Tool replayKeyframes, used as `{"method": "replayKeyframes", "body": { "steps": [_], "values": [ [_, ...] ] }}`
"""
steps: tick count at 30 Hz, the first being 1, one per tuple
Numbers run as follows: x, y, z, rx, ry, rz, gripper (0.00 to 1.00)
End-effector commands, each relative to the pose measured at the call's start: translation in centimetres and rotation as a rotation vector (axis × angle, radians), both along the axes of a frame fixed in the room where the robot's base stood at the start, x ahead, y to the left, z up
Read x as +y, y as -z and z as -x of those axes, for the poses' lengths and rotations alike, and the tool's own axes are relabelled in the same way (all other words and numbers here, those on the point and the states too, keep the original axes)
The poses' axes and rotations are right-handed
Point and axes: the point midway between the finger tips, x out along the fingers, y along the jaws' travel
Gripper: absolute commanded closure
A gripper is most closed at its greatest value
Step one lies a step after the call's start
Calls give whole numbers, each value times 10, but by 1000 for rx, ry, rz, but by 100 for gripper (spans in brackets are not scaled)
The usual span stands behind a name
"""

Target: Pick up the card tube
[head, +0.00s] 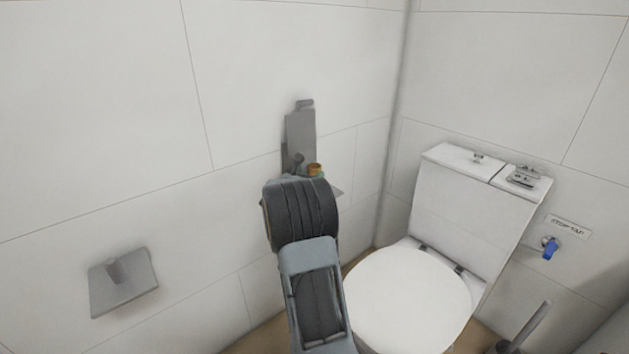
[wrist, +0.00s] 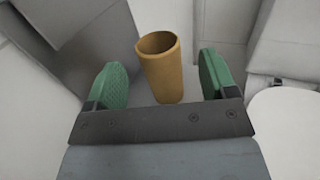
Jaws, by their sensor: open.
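The card tube (wrist: 163,72) is a hollow orange-brown cylinder, upright in the wrist view, with its open top rim showing. My gripper (wrist: 165,80) is open, with one green pad on each side of the tube and a visible gap on both sides. The lower end of the tube is hidden behind the gripper's dark front edge. In the head view only the tube's top (head: 314,169) shows beyond my arm, close to the grey wall fixture. My gripper is mostly hidden there, with a bit of green just below the tube's top.
A grey wall fixture (head: 299,135) with a small shelf stands behind the tube. A white toilet (head: 408,300) is to the right, with a small metal item (head: 523,177) on its cistern. A grey wall holder (head: 123,283) is at lower left. A blue-handled tap (head: 549,248) is at right.

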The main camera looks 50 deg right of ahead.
Motion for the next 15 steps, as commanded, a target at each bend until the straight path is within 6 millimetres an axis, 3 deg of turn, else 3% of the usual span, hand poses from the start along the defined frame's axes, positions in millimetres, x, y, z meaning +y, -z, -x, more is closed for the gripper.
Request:
{"method": "replayKeyframes", "body": {
  "steps": [8, 15],
  "values": [
    [-17, 1, -5, 1, 1, 0, 22],
    [-47, 3, -15, 1, -1, -1, 22]
  ]
}}
